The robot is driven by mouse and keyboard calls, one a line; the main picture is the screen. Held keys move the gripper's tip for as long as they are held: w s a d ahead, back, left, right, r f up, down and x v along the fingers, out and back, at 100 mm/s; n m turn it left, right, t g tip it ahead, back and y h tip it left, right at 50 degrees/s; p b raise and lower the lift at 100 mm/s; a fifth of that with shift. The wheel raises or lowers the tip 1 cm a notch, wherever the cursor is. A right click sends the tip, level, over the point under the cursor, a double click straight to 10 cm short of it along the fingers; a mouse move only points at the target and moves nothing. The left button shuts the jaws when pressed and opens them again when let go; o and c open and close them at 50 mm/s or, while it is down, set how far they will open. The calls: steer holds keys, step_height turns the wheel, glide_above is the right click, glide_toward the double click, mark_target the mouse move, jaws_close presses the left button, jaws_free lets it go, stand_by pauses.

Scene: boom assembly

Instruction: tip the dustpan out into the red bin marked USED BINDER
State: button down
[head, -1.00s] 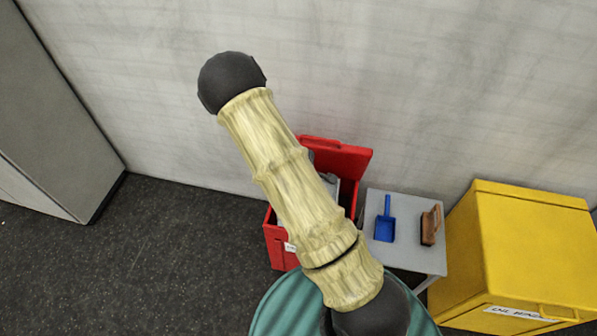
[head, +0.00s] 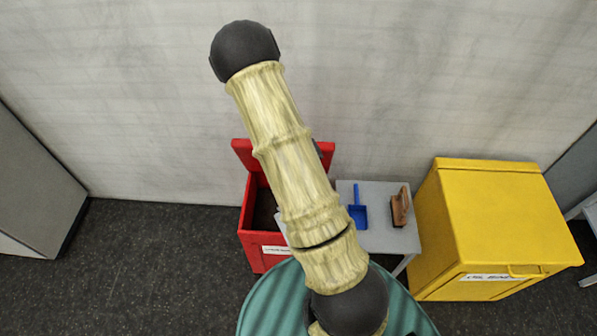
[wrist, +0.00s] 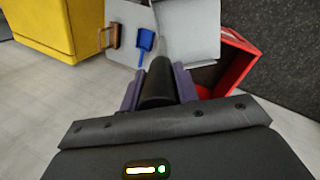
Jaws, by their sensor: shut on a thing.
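The red bin (head: 250,228) stands against the wall with its lid up and its dark inside showing. The white label on its front is too small to read. In the wrist view the bin's red rim (wrist: 243,62) is at the right. My gripper (wrist: 157,82) is shut on the black handle of a light grey dustpan (wrist: 188,22), whose pan reaches away from the fingers, left of the bin's opening in that picture. Whether anything lies in the pan is unclear. In the head view my arm hides the gripper and most of the pan.
A grey side table (head: 385,237) right of the bin holds a blue scoop (head: 357,214) and a brown brush (head: 399,208). A yellow bin (head: 485,225) with its lid shut stands further right. Dark floor left of the red bin is clear.

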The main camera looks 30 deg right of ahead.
steer(key=s+d+r+m+t+y+p, duration=0.1)
steer(key=s+d+r+m+y, duration=0.3)
steer(key=m, duration=0.8)
steer(key=shift+s+d+r+m+p, duration=0.35)
steer(key=shift+s+d+r, duration=0.95)
steer(key=shift+s+r, duration=0.7)
steer(key=shift+s+f, duration=0.1)
steer(key=shift+f, duration=0.15)
